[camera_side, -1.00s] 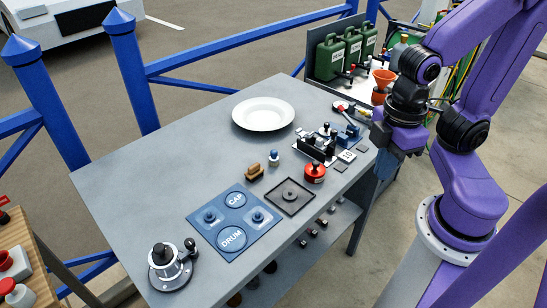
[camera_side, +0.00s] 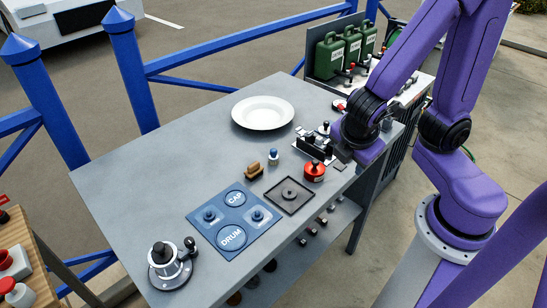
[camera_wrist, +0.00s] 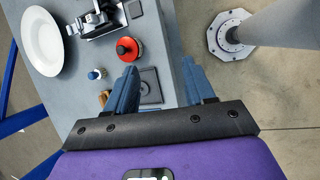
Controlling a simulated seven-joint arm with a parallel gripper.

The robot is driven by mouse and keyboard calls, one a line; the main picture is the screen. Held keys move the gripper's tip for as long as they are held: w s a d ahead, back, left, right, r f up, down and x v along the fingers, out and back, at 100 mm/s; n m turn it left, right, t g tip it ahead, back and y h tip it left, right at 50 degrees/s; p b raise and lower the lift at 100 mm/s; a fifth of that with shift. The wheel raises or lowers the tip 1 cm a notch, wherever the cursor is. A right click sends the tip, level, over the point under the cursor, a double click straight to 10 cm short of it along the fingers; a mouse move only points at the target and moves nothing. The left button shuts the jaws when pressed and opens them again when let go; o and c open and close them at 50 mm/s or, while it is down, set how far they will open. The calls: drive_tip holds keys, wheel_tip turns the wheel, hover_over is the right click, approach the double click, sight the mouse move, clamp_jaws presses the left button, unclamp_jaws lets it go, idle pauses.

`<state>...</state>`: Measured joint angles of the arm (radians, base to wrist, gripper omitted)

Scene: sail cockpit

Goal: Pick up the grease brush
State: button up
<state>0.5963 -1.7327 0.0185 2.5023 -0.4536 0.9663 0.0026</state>
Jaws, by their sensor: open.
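The grease brush is not certain to me. A small brown wooden block with a raised grip (camera_side: 254,171) on the grey table looks most like a brush. It also shows partly in the wrist view (camera_wrist: 104,97), half covered by my left finger. A small upright piece with a blue top and pale body (camera_side: 273,157) stands just behind it; it shows in the wrist view too (camera_wrist: 97,74). My gripper (camera_wrist: 160,66) is open and empty, its blue fingers wide apart above the table's right part. In the side view my arm mostly hides it.
A red round pot (camera_side: 315,171), a black square tray (camera_side: 290,196) and a black clamp-like fixture (camera_side: 315,148) stand near my gripper. A white plate (camera_side: 263,113) lies behind, a blue marked mat (camera_side: 233,221) in front. The table's left part is clear.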

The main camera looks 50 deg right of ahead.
drive_tip(key=w+a+f+n+t+h, duration=0.2)
drive_tip(key=w+f+n+t+h, duration=0.15)
drive_tip(key=w+n, duration=0.3)
drive_tip(key=n+t+y, duration=0.2)
drive_tip(key=n+t, duration=0.2)
drive_tip(key=n, duration=0.2)
approach(274, 152)
drive_tip(key=shift+h, duration=0.25)
drive_tip(key=x, duration=0.5)
drive_tip(key=shift+w+f, duration=0.2)
drive_tip(key=shift+f, duration=0.2)
drive_tip(key=shift+x, duration=2.65)
drive_tip(key=shift+r, duration=0.15)
clamp_jaws()
